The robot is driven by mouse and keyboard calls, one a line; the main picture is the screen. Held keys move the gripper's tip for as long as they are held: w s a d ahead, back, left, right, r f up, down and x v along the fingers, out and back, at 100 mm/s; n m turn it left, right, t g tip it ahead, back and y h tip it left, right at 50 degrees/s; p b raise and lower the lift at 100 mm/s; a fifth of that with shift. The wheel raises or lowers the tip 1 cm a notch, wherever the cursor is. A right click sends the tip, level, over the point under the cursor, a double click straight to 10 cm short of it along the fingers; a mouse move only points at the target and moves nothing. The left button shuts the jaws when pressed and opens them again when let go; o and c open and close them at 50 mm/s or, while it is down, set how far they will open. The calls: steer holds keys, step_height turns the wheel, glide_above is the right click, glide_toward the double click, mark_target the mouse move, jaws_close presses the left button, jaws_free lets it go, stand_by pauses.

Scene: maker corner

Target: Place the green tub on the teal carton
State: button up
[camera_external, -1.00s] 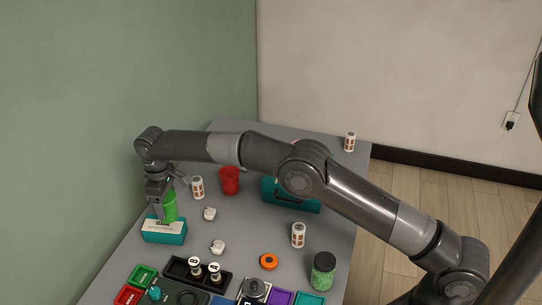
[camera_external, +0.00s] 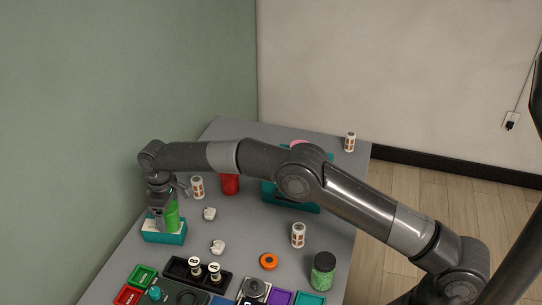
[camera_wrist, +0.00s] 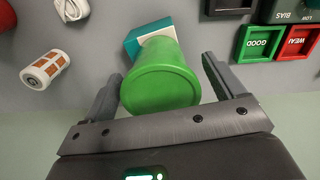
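The green tub (camera_external: 172,218) stands upright on the teal carton (camera_external: 165,238) at the left of the table, as far as the outside view shows. In the wrist view the tub (camera_wrist: 160,86) fills the space between my fingers and hides most of the carton (camera_wrist: 148,30). My gripper (camera_wrist: 162,82) is around the tub, one finger on each side. The fingers look spread, with a gap at the right finger; the left finger is very close to the tub. The exact contact under the tub is hidden.
A red cup (camera_external: 231,184), a teal container (camera_external: 306,207) and white-orange cylinders (camera_external: 298,235) stand farther right. Small white items (camera_external: 209,213) lie near the carton. Coloured trays (camera_external: 143,275) and a dark rack (camera_external: 180,268) fill the table's front. An orange ring (camera_external: 268,261) lies right of the rack.

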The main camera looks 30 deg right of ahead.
step_height(320, 180, up, 12)
steer(key=shift+r, duration=0.1)
stand_by(0.6)
